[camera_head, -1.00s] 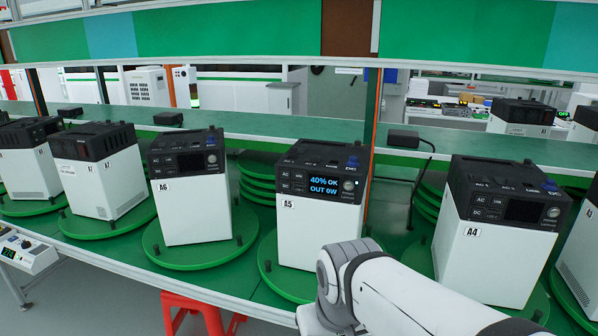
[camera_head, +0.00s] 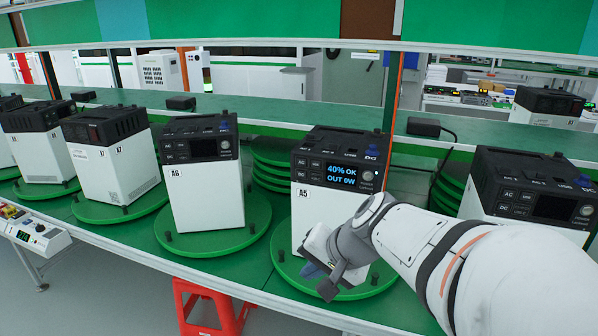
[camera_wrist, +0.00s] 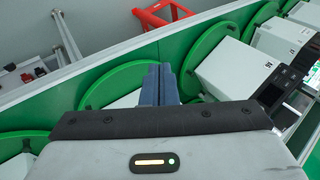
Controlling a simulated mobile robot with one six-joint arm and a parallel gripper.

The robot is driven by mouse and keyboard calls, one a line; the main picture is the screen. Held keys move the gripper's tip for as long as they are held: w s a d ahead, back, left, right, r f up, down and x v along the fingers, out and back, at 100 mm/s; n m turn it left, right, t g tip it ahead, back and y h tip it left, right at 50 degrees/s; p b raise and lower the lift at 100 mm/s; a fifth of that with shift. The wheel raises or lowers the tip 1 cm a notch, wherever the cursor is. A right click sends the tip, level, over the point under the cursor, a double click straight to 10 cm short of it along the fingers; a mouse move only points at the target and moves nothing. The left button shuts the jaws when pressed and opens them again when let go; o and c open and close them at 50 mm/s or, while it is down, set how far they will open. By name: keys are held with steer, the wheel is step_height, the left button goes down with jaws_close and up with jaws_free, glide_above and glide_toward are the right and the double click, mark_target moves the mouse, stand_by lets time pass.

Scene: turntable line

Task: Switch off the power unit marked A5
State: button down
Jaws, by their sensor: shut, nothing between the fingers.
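The power unit marked A5 (camera_head: 304,215) is a white box with a black top on a green turntable (camera_head: 290,272). Its screen (camera_head: 341,176) is lit and reads "40% OK, OUT 0W". A round button (camera_head: 367,176) sits right of the screen, with "AC", "DC" and other small buttons to its left. My gripper (camera_head: 318,282) is in front of the unit's lower right part, pointing down and left, and hides that part. In the wrist view the blue-grey fingers (camera_wrist: 158,84) are together and empty, above the green turntables.
Unit A6 (camera_head: 207,195) stands left of A5 with a dark screen; another unit (camera_head: 525,195) stands right, partly behind my arm. A red stool (camera_head: 207,308) is below the table's front edge. A control box (camera_head: 35,232) sits at the left front.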

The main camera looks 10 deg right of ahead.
mark_target(369, 182)
steer(key=w+d+r+m+t+h, duration=0.1)
steer(key=w+d+r+m+t, duration=0.1)
steer(key=w+d+m, duration=0.3)
steer(key=w+d+r+m+t+h, duration=0.1)
steer(key=w+d+r+m+t, duration=0.2)
steer(key=w+d+m+t, duration=0.2)
steer(key=w+d+m, duration=0.1)
steer(key=d+m, duration=0.2)
steer(key=d, duration=0.2)
steer(key=shift+w+r+h+b, duration=0.3)
steer(key=shift+r+h+b, duration=0.05)
steer(key=shift+h, duration=0.05)
steer(key=shift+d, duration=0.1)
steer(key=shift+w, duration=0.1)
steer(key=shift+w+d+p, duration=0.2)
steer(key=shift+w+d, duration=0.6)
steer(key=shift+w, duration=0.4)
steer(key=shift+w+d+p, duration=0.25)
steer(key=shift+w+d, duration=0.55)
steer(key=shift+w, duration=0.4)
steer(key=shift+w+d+p, duration=0.2)
steer(key=shift+w+d, duration=0.6)
steer(key=shift+w, duration=0.4)
steer(key=shift+w+d, duration=0.25)
